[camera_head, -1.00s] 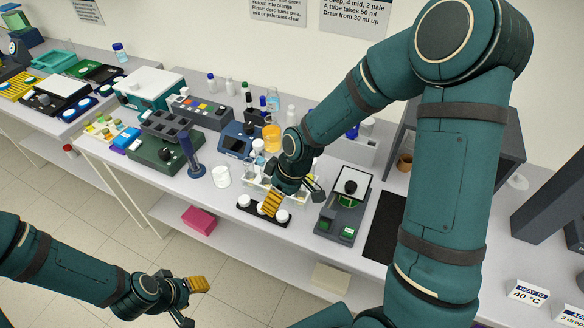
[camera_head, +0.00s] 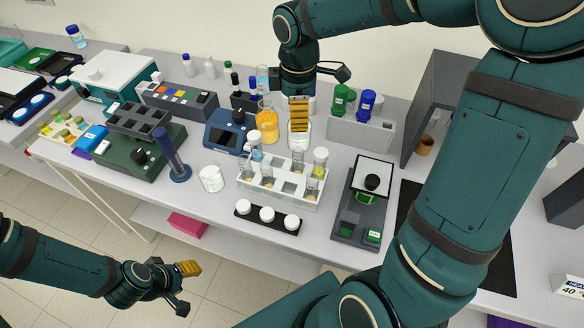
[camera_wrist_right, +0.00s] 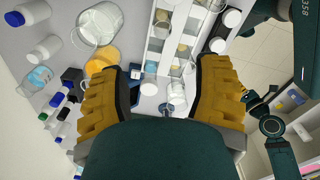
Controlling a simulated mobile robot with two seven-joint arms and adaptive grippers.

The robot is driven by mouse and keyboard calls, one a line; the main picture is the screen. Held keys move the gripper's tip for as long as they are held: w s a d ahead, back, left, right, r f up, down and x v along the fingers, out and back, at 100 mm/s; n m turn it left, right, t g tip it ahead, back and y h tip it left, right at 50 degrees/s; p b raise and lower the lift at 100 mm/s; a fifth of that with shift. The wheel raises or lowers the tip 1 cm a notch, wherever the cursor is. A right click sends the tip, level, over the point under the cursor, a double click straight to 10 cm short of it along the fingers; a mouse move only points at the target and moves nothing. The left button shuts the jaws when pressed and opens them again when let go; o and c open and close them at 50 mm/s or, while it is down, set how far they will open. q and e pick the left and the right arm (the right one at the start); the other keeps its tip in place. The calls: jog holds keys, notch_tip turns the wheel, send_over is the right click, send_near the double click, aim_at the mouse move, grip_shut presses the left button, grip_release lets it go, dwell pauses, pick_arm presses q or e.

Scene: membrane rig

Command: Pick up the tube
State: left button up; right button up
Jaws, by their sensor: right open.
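A white rack (camera_head: 270,190) stands near the table's front and holds several clear tubes; one tube (camera_head: 320,162) with a pale cap is at its right end, another (camera_head: 256,160) at its left. The rack also shows in the right wrist view (camera_wrist_right: 155,42), beyond my fingers.
Three white-capped jars (camera_head: 267,214) sit in a dark strip before the rack. An orange beaker (camera_head: 267,125), a blue-grey device (camera_head: 225,137) and a blue stand (camera_head: 178,168) are left of it. A scale-like device (camera_head: 362,200) stands right.

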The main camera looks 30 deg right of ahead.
aim_at(298, 159)
pick_arm(q)
jog(key=shift+s+d+f+b, duration=0.1)
jog(key=shift+s+f+b, duration=0.05)
jog(key=shift+f+b, duration=0.55)
jog(key=shift+s+f+b, duration=0.2)
jog(key=shift+f+b, duration=0.3)
jog(key=shift+f, duration=0.35)
jog(key=shift+s+d+f+b, duration=0.1)
jog(key=shift+s+f+b, duration=0.05)
jog(key=shift+f+b, duration=0.55)
pick_arm(e)
jog(key=shift+s+f, duration=0.15)
jog(key=shift+f, duration=3.8)
jog(key=shift+s+f, duration=0.15)
jog(key=shift+f, duration=3.75)
pick_arm(q)
jog(key=shift+f, duration=0.1)
pick_arm(e)
jog(key=c, duration=0.9)
